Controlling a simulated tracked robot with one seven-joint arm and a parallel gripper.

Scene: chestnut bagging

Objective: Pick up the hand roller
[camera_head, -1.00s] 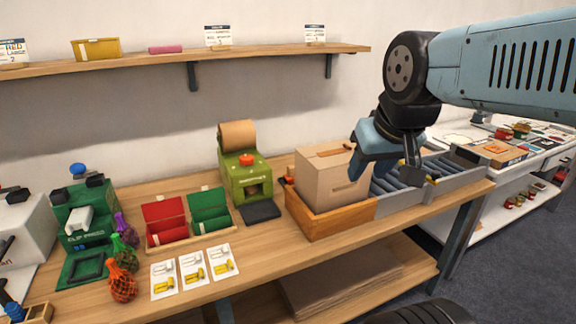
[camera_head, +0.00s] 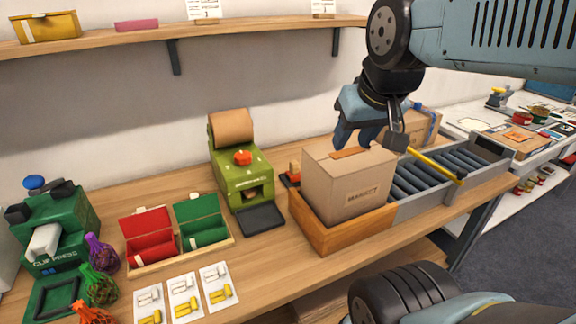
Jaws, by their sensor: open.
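I cannot pick out the hand roller for certain. A small red and black item (camera_head: 293,172) stands left of the carton, partly hidden by it, and its kind is unclear. A yellow bar (camera_head: 436,164) slants over the conveyor beside the gripper; what it belongs to is unclear.
The brown carton (camera_head: 345,190) sits in a wooden tray (camera_head: 325,236). A grey roller conveyor (camera_head: 430,180) lies to its right. The green tape machine (camera_head: 243,180), red and green boxes (camera_head: 150,240) and clip press (camera_head: 55,230) stand left. A shelf (camera_head: 180,32) runs above.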

